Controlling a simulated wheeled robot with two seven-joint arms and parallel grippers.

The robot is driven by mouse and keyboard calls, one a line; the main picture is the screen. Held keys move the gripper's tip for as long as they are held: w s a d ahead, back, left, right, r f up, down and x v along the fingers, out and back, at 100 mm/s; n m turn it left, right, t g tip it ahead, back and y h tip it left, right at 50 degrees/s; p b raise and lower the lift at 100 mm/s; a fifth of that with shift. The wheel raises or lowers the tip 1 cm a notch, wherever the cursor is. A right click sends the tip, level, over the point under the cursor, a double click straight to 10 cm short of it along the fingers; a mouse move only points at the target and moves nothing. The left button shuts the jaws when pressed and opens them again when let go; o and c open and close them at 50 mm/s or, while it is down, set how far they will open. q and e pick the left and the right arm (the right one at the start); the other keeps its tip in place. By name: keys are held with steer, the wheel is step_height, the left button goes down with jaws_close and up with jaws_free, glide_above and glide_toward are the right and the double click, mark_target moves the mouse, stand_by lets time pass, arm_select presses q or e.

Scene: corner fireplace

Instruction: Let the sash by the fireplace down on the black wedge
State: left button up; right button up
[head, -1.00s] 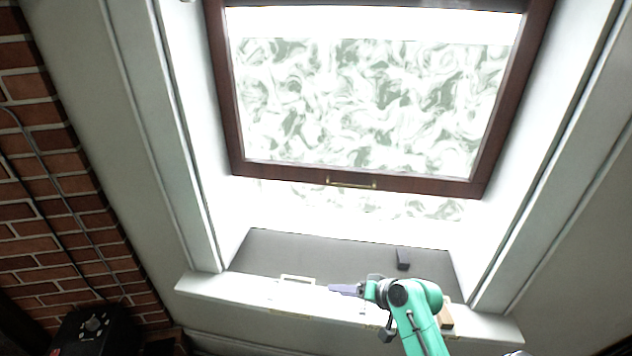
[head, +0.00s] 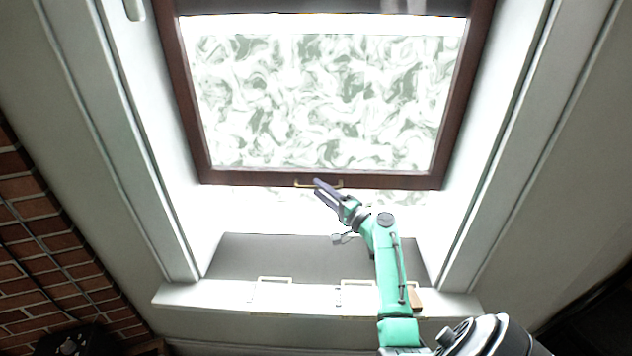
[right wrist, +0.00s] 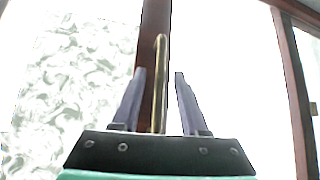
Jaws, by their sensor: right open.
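The sash (head: 325,180) is a dark brown frame around patterned glass, raised above the grey sill (head: 260,255) with a bright gap below it. A brass handle (head: 301,185) sits on its bottom rail. My right gripper (head: 318,188) is open at this handle. In the right wrist view the brass handle (right wrist: 158,100) stands between the two open fingers, with a gap visible on at least the right side. No grip on it shows. The black wedge is not visible now; my right arm covers the part of the sill where it stood. My left gripper is out of view.
Two pale, frame-like fittings (head: 273,280) lie along the white front ledge (head: 205,296). A small wooden block (head: 414,298) is by my right arm. The brick wall (head: 40,240) and a black box (head: 72,342) are at lower left. The sill's left part is clear.

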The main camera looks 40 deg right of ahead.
steer(key=shift+w+r, duration=0.15)
steer(key=shift+w, duration=0.95)
jaws_close()
stand_by(0.6)
